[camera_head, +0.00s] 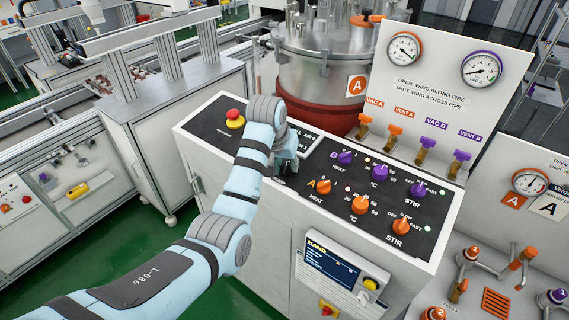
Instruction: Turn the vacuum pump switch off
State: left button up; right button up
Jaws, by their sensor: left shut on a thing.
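My left arm comes in from the lower left, and my left gripper (287,158) reaches down to the left part of the black control panel (262,196). It is shut at the panel surface, between the red emergency button (235,119) and the heat knobs. The vacuum pump switch itself does not show; my gripper and wrist cover that part of the panel, so its position cannot be read. A small display (303,140) next to the gripper is partly covered. My right gripper is not in view.
Purple knobs (345,157) and orange knobs (323,187) stand close to the right of the gripper. Behind the panel are a steel vessel (325,50), valve levers (395,131) and two gauges (404,48). A hand unit (335,265) hangs on the cabinet front.

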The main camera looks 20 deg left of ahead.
pick_arm(q)
jog(key=shift+n, duration=0.7)
jog(key=shift+y, duration=0.3)
jog(key=o, duration=1.1)
jog(key=shift+w, duration=0.1)
jog(key=shift+o, duration=0.2)
jog(key=v, duration=0.7)
jog(key=shift+r, duration=0.25)
jog(key=shift+a+f, duration=0.1)
